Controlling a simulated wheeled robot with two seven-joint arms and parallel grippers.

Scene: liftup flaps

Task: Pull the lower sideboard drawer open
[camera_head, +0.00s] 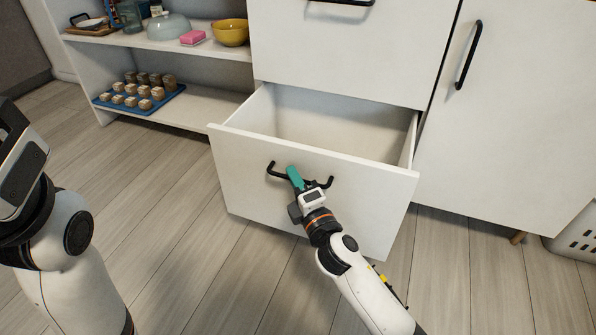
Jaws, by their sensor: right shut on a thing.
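The lower sideboard drawer (245,175) is white and stands pulled out from the sideboard, with its empty inside showing. Its black bar handle (275,171) is on the front panel. My right gripper (294,176) is at the handle, shut on it, with a teal part of the gripper over the bar. The exact finger contact is partly hidden. My left arm is at the left edge; its gripper (15,135) is only partly in view, away from the drawer, and its fingers cannot be made out.
The upper drawer (345,45) and the cupboard door (510,120) are shut. Open shelves (215,105) at the left hold a yellow bowl (231,32), a pink block (192,38) and a blue tray (112,105) of small jars. A white basket (577,240) stands at the right. Floor before the drawer is clear.

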